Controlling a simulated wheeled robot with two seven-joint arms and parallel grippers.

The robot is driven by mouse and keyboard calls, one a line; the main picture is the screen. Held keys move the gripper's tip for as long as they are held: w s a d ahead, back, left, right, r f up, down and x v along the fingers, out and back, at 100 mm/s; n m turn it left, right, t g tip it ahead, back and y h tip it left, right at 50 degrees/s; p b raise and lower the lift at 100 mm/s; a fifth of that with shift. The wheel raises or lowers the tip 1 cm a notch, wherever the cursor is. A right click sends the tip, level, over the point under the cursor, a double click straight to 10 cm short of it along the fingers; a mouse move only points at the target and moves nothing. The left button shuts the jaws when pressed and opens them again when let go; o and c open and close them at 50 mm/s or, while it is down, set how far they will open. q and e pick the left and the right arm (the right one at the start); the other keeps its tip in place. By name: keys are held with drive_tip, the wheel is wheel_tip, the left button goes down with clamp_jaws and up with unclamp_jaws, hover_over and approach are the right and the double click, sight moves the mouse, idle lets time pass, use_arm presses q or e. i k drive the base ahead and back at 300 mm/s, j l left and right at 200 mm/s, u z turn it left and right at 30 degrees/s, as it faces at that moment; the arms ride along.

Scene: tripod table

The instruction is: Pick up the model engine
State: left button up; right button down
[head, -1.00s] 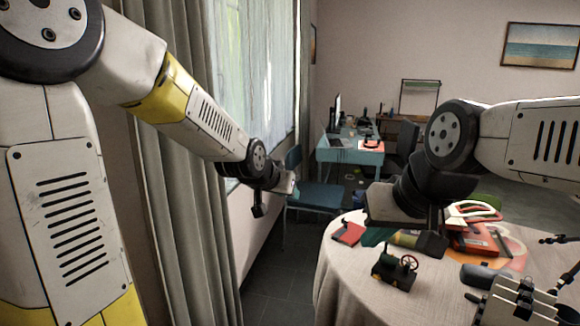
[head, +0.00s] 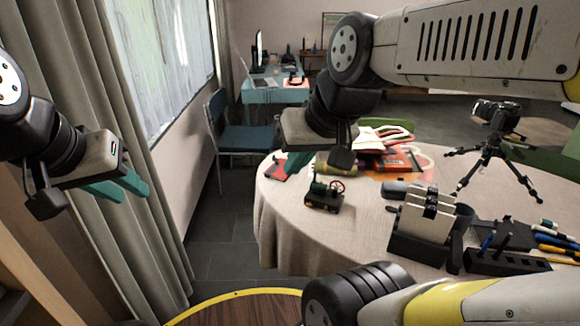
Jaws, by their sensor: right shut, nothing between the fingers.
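The model engine (head: 325,194), small and dark with a red wheel on its right side, stands upright on the round table (head: 275,225) near its left part. My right gripper (head: 296,165) is shut and empty. In the picture it is above and left of the engine, with a visible gap between them; its teal fingers are partly hidden by its own body. My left gripper (head: 132,192) is at the far left, beside the curtain and away from the table. Its teal fingers show apart, with nothing between them.
Red boxes or books (head: 392,160) lie behind the engine. A grey-white holder (head: 425,225), a pen tray (head: 505,262) and a camera tripod (head: 490,155) stand to its right. A chair (head: 240,140) is behind left. The cloth in front of the engine is clear.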

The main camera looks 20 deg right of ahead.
sight(318, 194)
drive_tip(key=i+l, duration=0.15)
drive_tip(key=l, duration=0.25)
drive_tip(key=i+l, duration=0.15)
drive_tip(key=l, duration=0.2)
drive_tip(key=i+l, duration=0.15)
drive_tip(key=l, duration=0.25)
drive_tip(key=k+z, duration=0.05)
